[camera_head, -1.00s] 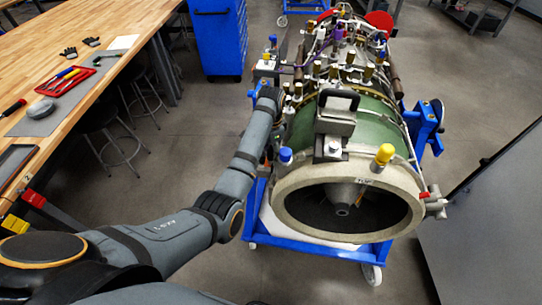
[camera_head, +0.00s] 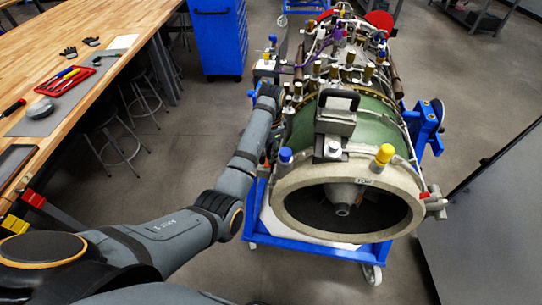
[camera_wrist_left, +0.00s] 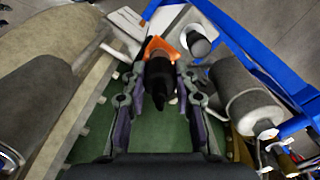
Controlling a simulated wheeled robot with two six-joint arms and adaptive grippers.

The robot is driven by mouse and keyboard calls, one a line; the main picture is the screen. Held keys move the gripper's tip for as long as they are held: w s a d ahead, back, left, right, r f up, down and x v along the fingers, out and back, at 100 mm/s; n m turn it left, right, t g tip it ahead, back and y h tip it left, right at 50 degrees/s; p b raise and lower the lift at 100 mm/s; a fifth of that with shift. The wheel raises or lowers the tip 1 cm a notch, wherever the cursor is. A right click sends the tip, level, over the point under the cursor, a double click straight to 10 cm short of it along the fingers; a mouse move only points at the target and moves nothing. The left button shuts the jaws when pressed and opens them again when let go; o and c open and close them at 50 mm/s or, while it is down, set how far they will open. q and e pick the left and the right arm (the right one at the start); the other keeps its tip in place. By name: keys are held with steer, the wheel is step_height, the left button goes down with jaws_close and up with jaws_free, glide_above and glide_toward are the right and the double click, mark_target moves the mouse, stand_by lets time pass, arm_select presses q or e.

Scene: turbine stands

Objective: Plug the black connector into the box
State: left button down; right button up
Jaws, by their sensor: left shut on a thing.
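The black connector (camera_wrist_left: 159,80) is between the fingers of my left gripper (camera_wrist_left: 161,70) in the left wrist view. The gripper is shut on it. An orange part (camera_wrist_left: 160,46) shows just beyond the connector; I cannot tell whether they touch. In the head view my left arm reaches to the left side of the turbine engine (camera_head: 300,130), and its fingers and the connector are hidden there. A grey box with a black handle (camera_head: 336,122) sits on top of the engine. I cannot tell whether it is the task's box. My right gripper is not in view.
The engine rests on a blue wheeled stand (camera_head: 300,246). In the wrist view, a grey cylinder (camera_wrist_left: 240,92) is close on the right. A wooden workbench (camera_head: 75,45) and stools are at the left, a blue cabinet (camera_head: 217,38) behind.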

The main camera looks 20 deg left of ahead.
arm_select(q)
steer(key=shift+r, duration=0.4)
steer(key=shift+r, duration=1.45)
steer(key=shift+s+f, duration=0.1)
